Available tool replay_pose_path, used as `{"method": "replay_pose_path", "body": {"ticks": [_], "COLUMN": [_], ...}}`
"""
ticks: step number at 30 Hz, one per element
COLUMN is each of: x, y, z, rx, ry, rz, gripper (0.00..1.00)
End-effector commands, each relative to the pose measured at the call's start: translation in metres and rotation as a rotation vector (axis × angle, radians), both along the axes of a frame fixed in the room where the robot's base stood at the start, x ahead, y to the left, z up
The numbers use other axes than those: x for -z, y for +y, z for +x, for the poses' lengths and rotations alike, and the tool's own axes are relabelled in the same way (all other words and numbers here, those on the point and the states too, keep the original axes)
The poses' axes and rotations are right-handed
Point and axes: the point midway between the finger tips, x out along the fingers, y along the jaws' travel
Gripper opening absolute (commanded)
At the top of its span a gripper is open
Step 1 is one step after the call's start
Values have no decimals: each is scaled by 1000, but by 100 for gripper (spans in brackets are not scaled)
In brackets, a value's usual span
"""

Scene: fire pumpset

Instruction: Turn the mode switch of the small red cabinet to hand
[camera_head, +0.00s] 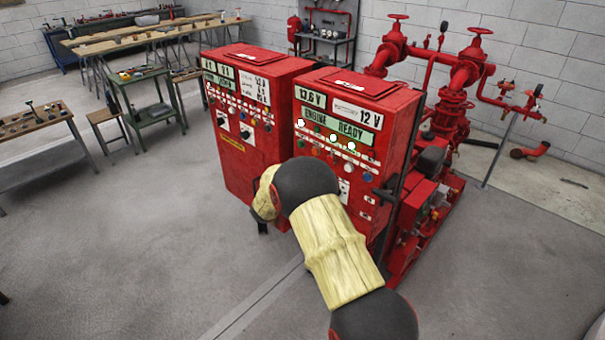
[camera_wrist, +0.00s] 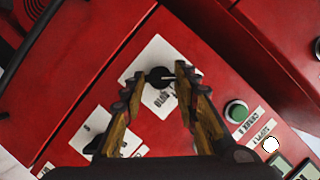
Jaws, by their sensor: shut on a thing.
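The mode switch is a black knob (camera_wrist: 160,76) on a white label plate (camera_wrist: 160,52), seen in the wrist view. A pale mark on the knob points to the right of that picture; the plate's lettering is too small to read. My gripper (camera_wrist: 157,90) has its two fingers on either side of the knob and is shut on it. The small red cabinet (camera_head: 372,98) is the right one of two in the head view, with an "ENGINE READY" display. My arm covers its lower left front there, so the switch and my fingertips are hidden.
A second white plate (camera_wrist: 98,132) and a green button (camera_wrist: 236,111) lie close to my fingers. A wider red cabinet (camera_head: 240,160) stands at the left. Red pump piping (camera_head: 455,75) is behind at the right. The floor in front is clear.

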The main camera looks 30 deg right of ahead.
Motion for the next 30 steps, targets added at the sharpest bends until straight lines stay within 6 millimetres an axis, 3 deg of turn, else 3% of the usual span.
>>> {"method": "replay_pose_path", "body": {"ticks": [18, 19, 30], "x": [2, 2, 1], "y": [0, 0, 0], "z": [0, 0, 0], "rx": [0, 0, 0], "ry": [44, 44, 41], "rz": [-14, -14, -15], "gripper": [5, 31, 48]}}
